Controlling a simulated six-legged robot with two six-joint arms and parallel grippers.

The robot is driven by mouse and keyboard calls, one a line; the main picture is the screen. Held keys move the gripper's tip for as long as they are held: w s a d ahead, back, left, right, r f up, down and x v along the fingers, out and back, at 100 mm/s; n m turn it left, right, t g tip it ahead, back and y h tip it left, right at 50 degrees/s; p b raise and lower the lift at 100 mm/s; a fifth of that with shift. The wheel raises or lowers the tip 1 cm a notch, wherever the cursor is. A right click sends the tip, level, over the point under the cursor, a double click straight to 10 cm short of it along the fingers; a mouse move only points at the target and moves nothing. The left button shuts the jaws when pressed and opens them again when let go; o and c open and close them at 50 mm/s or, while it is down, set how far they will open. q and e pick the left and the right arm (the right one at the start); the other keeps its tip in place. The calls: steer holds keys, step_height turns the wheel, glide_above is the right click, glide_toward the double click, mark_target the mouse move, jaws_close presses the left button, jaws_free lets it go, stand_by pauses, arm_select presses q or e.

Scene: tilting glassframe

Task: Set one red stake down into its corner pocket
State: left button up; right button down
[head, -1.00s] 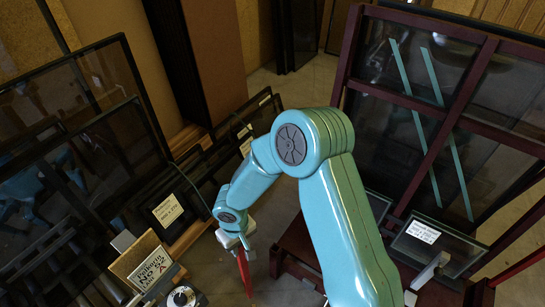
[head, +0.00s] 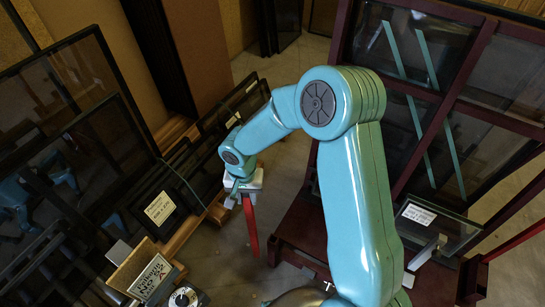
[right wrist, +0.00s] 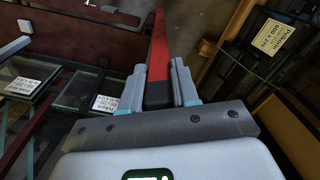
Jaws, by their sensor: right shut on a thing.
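My right gripper (head: 244,194) is shut on a red stake (head: 250,230), which hangs below it in the head view, in the open space left of the dark red wooden stand (head: 300,232). In the right wrist view the stake (right wrist: 158,45) runs away from between the two grey fingers of the gripper (right wrist: 159,82). Another red bar (head: 514,243) slants up at the right edge of the head view, by a dark red post (head: 472,281) of the stand. I cannot make out an empty corner pocket. My left gripper is not in view.
A dark red window frame (head: 466,92) with teal strips leans on the stand. Bare floor lies between.

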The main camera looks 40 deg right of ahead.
steer(key=d+r+m+p, duration=0.1)
steer(key=d+r+m, duration=0.4)
steer(key=d, duration=0.5)
step_height(320, 180, up, 2)
steer(key=shift+r, duration=0.2)
steer(key=shift+s, duration=0.1)
step_height(320, 180, down, 4)
steer(key=b, duration=0.4)
steer(key=shift+f, duration=0.25)
